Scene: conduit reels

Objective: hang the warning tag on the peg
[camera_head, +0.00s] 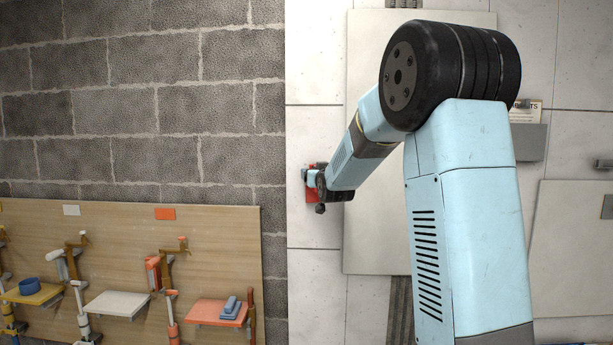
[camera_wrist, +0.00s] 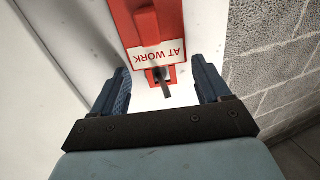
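The red warning tag (camera_wrist: 128,22) with a white "AT WORK" label is against the pale wall, upside down in the wrist view. A grey peg (camera_wrist: 166,90) sticks out at the tag's slotted red end and seems to pass through the slot. My gripper (camera_wrist: 162,86) is open, its two blue fingers apart on either side of the peg, with clear gaps to the tag. In the head view the tag (camera_head: 312,195) shows as a red patch on the wall, partly hidden by my gripper (camera_head: 309,175).
A wooden board (camera_head: 215,240) with yellow, white and red shelves (camera_head: 216,312) stands at lower left against the grey block wall (camera_head: 140,110). Small blue pieces lie on the red shelf. A pale panel (camera_head: 375,240) is on the wall behind my arm.

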